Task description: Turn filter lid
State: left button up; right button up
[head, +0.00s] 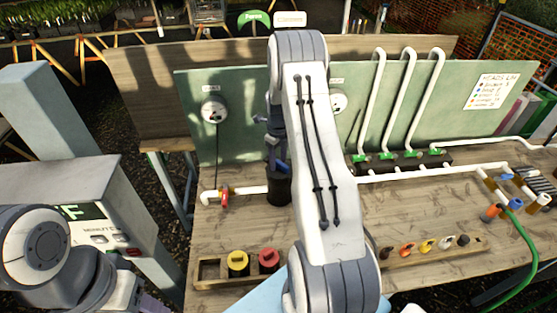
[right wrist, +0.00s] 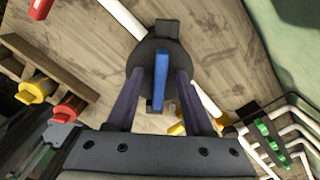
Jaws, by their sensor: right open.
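The filter is a black canister (head: 278,190) standing on the wooden bench, joined to a white pipe at its left. Its round black lid (right wrist: 146,58) carries a raised blue bar handle (right wrist: 158,80). In the head view my right gripper (head: 277,160) is just above the filter, partly hidden by my own arm. In the right wrist view my right gripper (right wrist: 160,76) is open, with one dark finger on each side of the blue bar and gaps between. Whether the fingertips touch the lid cannot be told. My left arm shows at the lower left; its gripper is out of view.
A red valve (head: 224,196) sits on the pipe left of the filter. A wooden tray (head: 208,271) holds a yellow cap (head: 238,262) and a red cap (head: 269,259). White pipes with green valves (head: 411,154) stand right. A gauge (head: 213,110) hangs on the green back panel.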

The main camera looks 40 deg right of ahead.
jog(key=shift+r, duration=0.3)
notch_tip(320, 180, up, 9)
jog(key=b, duration=0.4)
jog(key=shift+f, duration=0.2)
jog(key=shift+r, duration=0.65)
